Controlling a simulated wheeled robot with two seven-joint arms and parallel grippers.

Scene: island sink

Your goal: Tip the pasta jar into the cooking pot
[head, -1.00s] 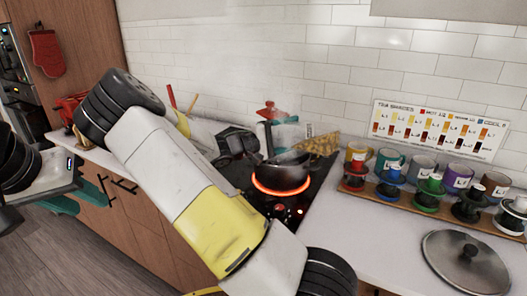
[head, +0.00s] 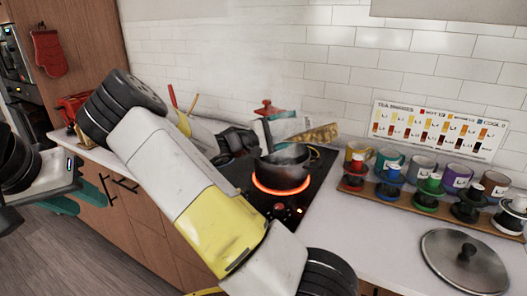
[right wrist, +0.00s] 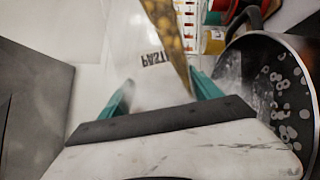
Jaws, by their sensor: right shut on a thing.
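The dark cooking pot (head: 282,172) stands on a glowing red burner with bubbling liquid inside; it also shows at the right of the right wrist view (right wrist: 262,85). The clear pasta jar (head: 287,128) lies tipped on its side just behind and above the pot, with yellow pasta toward its right end. My right gripper (right wrist: 162,80) is shut on the jar, with a teal finger on each side of the upside-down PASTA label. In the head view its tips are partly hidden. My left gripper (head: 88,203) is open and empty at the far left, away from the pot.
A rack of colourful mugs (head: 422,170) and small stands lines the counter right of the stove. A round lid (head: 464,262) lies in front of it. A red-topped item (head: 268,107) is behind the jar. My right arm crosses the middle of the view.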

